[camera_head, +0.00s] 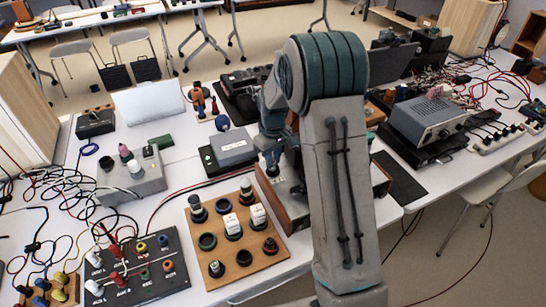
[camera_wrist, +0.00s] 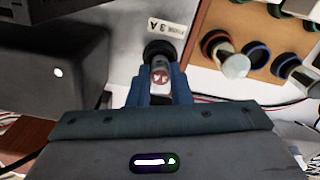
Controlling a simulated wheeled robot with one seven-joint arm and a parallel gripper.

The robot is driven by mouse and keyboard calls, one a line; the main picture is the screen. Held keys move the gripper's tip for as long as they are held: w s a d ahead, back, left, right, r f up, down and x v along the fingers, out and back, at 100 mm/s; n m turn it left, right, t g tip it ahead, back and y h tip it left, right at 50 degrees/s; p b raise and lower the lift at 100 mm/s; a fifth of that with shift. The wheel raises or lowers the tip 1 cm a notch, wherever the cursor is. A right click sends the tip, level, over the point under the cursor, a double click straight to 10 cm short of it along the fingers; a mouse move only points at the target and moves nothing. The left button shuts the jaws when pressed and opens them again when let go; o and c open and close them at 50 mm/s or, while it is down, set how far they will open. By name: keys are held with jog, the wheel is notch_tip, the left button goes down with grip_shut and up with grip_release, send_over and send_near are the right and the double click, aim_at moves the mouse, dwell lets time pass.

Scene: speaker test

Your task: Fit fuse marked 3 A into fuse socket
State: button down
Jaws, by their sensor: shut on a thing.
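My gripper (camera_wrist: 159,88) is shut on a small fuse (camera_wrist: 160,76), pale with a red mark on its visible end. A dark round fuse socket (camera_wrist: 157,48) is just beyond the fingertips in the wrist view, on a light panel. A white label ending in "3 A" (camera_wrist: 167,27) is beside it. The fuse overlaps the socket's near edge in the picture; I cannot tell whether it has entered. In the head view my gripper (camera_head: 272,160) is above the wooden-sided device (camera_head: 292,214), partly hidden by my arm.
A wooden board (camera_head: 270,262) with several coloured ring holders and cylindrical parts is in front of the device; it also shows in the wrist view (camera_wrist: 257,72). A grey box (camera_head: 233,146) stands behind left. A black panel (camera_head: 150,293) and loose cables are on the left.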

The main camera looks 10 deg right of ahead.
jog(key=shift+f+b, duration=0.3)
jog(key=shift+f, duration=0.05)
jog(key=c, duration=1.3)
grip_release()
jog(key=shift+r, duration=0.1)
notch_tip(320, 180, up, 12)
jog(key=r, duration=0.1)
jog(key=shift+s+r+m+t, duration=0.55)
jog(key=shift+s+m, duration=0.4)
jog(key=shift+s, duration=3.7)
jog(key=shift+s+r+m+t, duration=0.5)
jog(key=shift+s+m, duration=0.5)
jog(key=shift+s, duration=3.65)
jog(key=shift+s+r+m+t, duration=0.55)
jog(key=shift+s+m, duration=0.4)
jog(key=shift+s, duration=3.7)
